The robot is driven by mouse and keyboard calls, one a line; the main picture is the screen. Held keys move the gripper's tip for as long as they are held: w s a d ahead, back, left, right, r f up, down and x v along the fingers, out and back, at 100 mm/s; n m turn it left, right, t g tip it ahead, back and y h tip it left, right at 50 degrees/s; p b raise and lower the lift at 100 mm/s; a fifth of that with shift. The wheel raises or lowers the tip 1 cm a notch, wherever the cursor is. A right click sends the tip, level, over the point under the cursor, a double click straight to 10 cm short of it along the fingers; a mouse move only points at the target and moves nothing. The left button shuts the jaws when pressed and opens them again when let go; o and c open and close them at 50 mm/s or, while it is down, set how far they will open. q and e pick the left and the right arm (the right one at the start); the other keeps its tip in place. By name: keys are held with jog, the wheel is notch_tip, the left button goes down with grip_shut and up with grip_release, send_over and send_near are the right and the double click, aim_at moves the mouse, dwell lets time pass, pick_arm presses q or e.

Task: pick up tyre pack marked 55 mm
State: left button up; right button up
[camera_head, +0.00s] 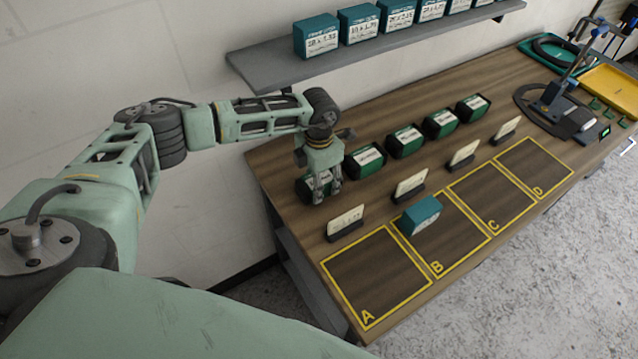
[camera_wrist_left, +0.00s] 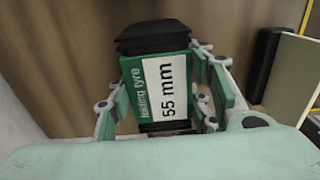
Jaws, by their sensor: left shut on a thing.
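The tyre pack marked 55 mm (camera_wrist_left: 166,88) is a black folded bundle with a green band and a white label. It shows large in the left wrist view, between the fingers of my left gripper (camera_wrist_left: 168,100). In the head view my left gripper (camera_head: 325,188) points down over the same tyre pack (camera_head: 304,191), the leftmost of the row on the bench. My left gripper is shut on this pack. In the head view the fingers cover part of it, and I cannot tell whether it still touches the bench. My right gripper is not in view.
Several more tyre packs (camera_head: 365,160) stand in a row to the right. Upright cards (camera_head: 345,222) stand before yellow-outlined squares A to D (camera_head: 375,275). A teal box (camera_head: 420,214) sits at square B. A shelf (camera_head: 275,72) with teal boxes hangs above. Square A is empty.

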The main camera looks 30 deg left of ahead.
pick_arm(q)
jog(key=shift+w+r, duration=0.1)
jog(key=shift+c, duration=1.3)
